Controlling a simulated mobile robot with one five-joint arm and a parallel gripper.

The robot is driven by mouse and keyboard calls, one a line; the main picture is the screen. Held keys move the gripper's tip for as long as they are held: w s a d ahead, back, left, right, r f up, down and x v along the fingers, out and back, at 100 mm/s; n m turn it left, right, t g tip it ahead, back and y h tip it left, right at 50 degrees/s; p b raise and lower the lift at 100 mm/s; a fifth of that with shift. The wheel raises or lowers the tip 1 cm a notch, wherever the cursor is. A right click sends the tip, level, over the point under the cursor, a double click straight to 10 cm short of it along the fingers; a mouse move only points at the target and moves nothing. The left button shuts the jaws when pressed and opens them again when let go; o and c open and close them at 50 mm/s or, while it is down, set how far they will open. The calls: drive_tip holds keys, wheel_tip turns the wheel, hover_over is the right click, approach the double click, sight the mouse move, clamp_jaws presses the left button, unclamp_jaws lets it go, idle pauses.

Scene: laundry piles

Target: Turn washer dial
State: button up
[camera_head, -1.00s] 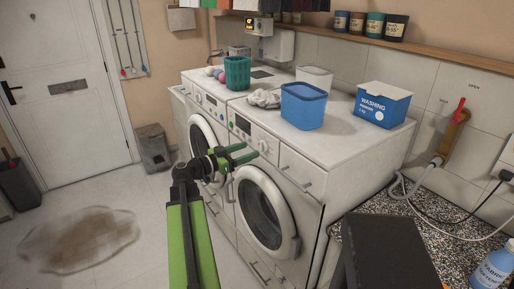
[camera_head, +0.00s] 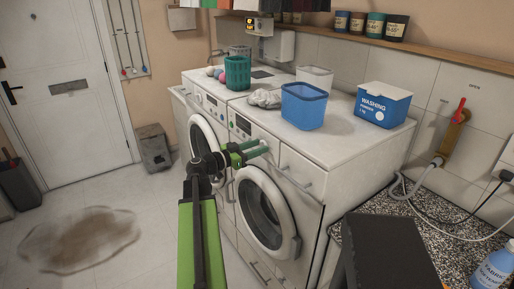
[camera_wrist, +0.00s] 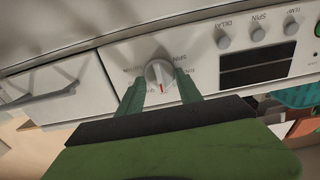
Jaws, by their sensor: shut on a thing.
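The washer dial (camera_wrist: 159,73) is a round grey-white knob with a red mark on the washer's front panel, with lettering such as SPIN around it. My gripper (camera_wrist: 160,82) has one green finger on each side of the dial in the wrist view, shut on it. In the head view my gripper (camera_head: 258,149) reaches the front panel of the nearer washer (camera_head: 310,160) and hides the dial there. The red mark points toward my gripper's palm, slightly right of straight down in the wrist view.
Smaller knobs (camera_wrist: 259,32) and a dark display (camera_wrist: 258,65) lie right of the dial. A drawer handle (camera_head: 296,182) is beside my gripper. A blue basket (camera_head: 303,107) and a washing powder box (camera_head: 383,104) stand on top. A brown puddle (camera_head: 80,240) lies on the floor.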

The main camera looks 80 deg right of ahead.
drive_tip(key=shift+d, duration=0.25)
drive_tip(key=shift+c, duration=0.8)
drive_tip(key=shift+a, duration=0.25)
drive_tip(key=shift+n, duration=0.4)
drive_tip(key=shift+w+d+f+n, duration=0.1)
drive_tip(key=shift+f+n, duration=0.05)
drive_tip(key=shift+n, duration=3.6)
drive_tip(key=shift+w+d+f+n, duration=0.1)
drive_tip(key=shift+n, duration=3.65)
drive_tip(key=shift+a, duration=0.1)
